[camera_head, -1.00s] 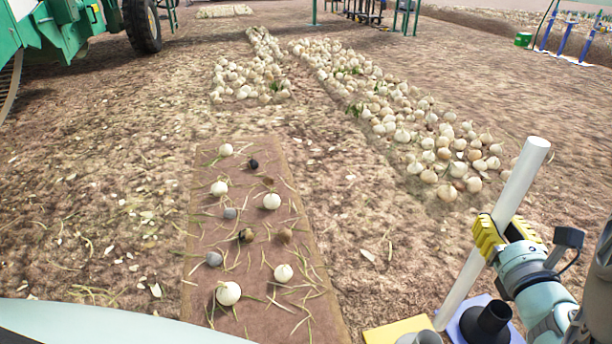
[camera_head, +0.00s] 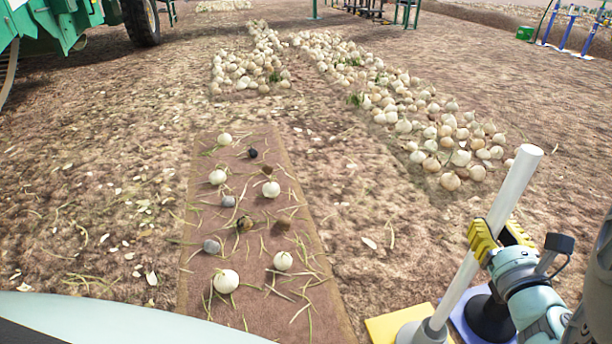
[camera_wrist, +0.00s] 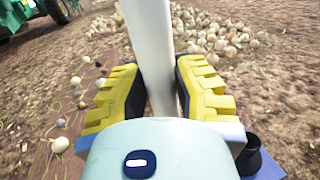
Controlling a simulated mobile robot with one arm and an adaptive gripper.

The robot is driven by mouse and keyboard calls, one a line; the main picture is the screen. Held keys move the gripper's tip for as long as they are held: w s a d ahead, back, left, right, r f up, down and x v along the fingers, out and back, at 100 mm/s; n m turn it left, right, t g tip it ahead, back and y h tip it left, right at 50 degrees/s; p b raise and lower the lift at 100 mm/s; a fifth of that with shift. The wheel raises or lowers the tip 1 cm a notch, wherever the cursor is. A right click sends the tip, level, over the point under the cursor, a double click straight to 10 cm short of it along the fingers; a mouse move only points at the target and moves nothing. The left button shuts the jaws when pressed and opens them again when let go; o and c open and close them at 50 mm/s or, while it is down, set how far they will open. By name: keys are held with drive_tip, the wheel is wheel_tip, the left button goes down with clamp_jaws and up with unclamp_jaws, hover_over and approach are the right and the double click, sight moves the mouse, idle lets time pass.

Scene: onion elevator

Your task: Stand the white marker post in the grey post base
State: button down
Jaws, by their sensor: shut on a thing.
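The white marker post (camera_head: 500,210) is in my gripper (camera_head: 502,242), which is shut around its middle. In the head view the post leans, its top to the right and its lower end at the collar of the grey post base (camera_head: 421,333). I cannot tell whether the end sits inside the socket or just over it. The base stands on a yellow mat (camera_head: 385,327) at the bottom edge. In the wrist view the post (camera_wrist: 150,40) runs between the yellow finger pads of my gripper (camera_wrist: 160,88); its lower end is hidden there.
A black base (camera_head: 487,318) on a blue mat (camera_head: 462,324) stands just right of the grey base. A brown strip (camera_head: 262,215) with onions and stones lies to the left. Onion heaps (camera_head: 420,125) lie behind. A green machine (camera_head: 60,30) is at the far left.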

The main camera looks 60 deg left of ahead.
drive_tip(key=shift+d+f+b, duration=0.1)
drive_tip(key=shift+f+b, duration=4.1)
drive_tip(key=shift+b, duration=0.25)
drive_tip(key=c, duration=0.8)
unclamp_jaws()
drive_tip(key=shift+w, duration=0.1)
drive_tip(key=shift+d, duration=0.1)
approach(478, 266)
drive_tip(key=shift+s+d, duration=0.4)
drive_tip(key=shift+s, duration=0.05)
